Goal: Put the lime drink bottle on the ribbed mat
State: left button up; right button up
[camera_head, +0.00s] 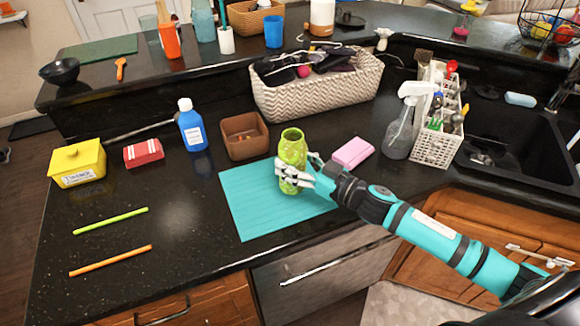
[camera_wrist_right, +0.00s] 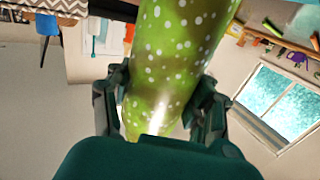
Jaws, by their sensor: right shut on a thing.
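The lime drink bottle (camera_head: 292,150) is green with pale spots and an open top, and stands about upright over the teal ribbed mat (camera_head: 248,209). I cannot tell whether its base touches the mat. My right gripper (camera_head: 296,172) is shut on the bottle's lower part, reaching in from the right. In the right wrist view the spotted bottle (camera_wrist_right: 180,50) runs between the two fingers of my right gripper (camera_wrist_right: 160,105). My left gripper is not in view.
A brown square box (camera_head: 244,150) and a pink sponge (camera_head: 353,152) sit behind the mat. A blue bottle (camera_head: 191,127) stands to the left, and a spray bottle (camera_head: 402,125) to the right. The mat's left part is clear. Green (camera_head: 111,221) and orange (camera_head: 111,260) sticks lie further left.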

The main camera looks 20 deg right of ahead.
jog(key=shift+w+a+r, duration=0.15)
jog(key=shift+w+a, duration=0.25)
jog(key=shift+a, duration=0.05)
notch_tip(320, 180, down, 3)
jog(key=shift+s+d+f, duration=0.1)
jog(key=shift+d, duration=0.05)
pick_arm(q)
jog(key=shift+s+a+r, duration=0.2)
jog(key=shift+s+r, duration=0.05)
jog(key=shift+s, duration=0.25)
pick_arm(e)
jog(key=shift+f, duration=0.35)
jog(key=shift+f, duration=0.1)
jog(key=o, duration=1.2)
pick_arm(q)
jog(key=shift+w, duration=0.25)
pick_arm(e)
jog(key=b+v, duration=0.2)
jog(key=v, duration=0.8)
jog(key=shift+s+d, duration=0.15)
jog(key=shift+s, duration=0.1)
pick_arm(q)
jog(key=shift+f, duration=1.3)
pick_arm(e)
jog(key=shift+v, duration=0.75)
